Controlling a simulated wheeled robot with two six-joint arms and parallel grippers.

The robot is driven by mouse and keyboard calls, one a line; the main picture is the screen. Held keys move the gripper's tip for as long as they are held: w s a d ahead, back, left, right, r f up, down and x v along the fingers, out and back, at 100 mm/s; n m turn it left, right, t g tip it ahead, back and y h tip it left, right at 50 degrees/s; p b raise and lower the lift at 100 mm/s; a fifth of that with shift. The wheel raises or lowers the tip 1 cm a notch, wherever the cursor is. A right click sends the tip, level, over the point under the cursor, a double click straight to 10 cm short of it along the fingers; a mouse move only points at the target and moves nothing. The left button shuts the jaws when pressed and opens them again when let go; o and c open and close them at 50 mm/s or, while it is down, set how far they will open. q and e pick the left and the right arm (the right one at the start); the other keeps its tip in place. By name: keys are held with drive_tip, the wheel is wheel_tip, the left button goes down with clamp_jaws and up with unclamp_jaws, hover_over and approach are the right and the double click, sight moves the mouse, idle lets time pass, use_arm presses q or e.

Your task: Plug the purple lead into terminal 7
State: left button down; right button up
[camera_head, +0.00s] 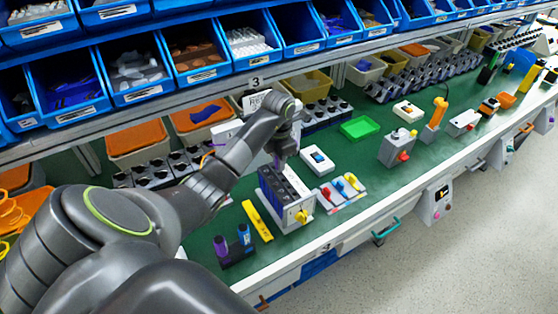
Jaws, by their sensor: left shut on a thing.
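My left gripper (279,150) is over the back end of the rotary switch unit (299,214), shut on a small purplish piece, which looks like the purple lead (277,161). The unit has a dark top with several ridges, a pale front and a yellow knob (302,216). The terminal numbers are too small to read, and I cannot tell whether the lead touches a terminal. A dark holder (236,257) to the front left has a purple upright piece (220,246) and a blue one (245,235). My right gripper is not in view.
A yellow tool (257,221) lies left of the switch unit. A white plate with red, blue and yellow levers (341,190) and a white box with a blue button (317,159) stand to its right. A green tray (360,128) lies behind. Blue bins (190,50) hang above.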

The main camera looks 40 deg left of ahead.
use_arm(q)
drive_tip(key=shift+f, duration=0.2)
drive_tip(key=shift+f+b, duration=1)
drive_tip(key=c, duration=1.3)
unclamp_jaws()
drive_tip(key=shift+r, duration=0.55)
wheel_tip(320, 180, up, 5)
drive_tip(key=shift+r+p, duration=0.2)
drive_tip(key=shift+p, duration=0.7)
wheel_tip(320, 180, up, 11)
drive_tip(key=p, duration=1.1)
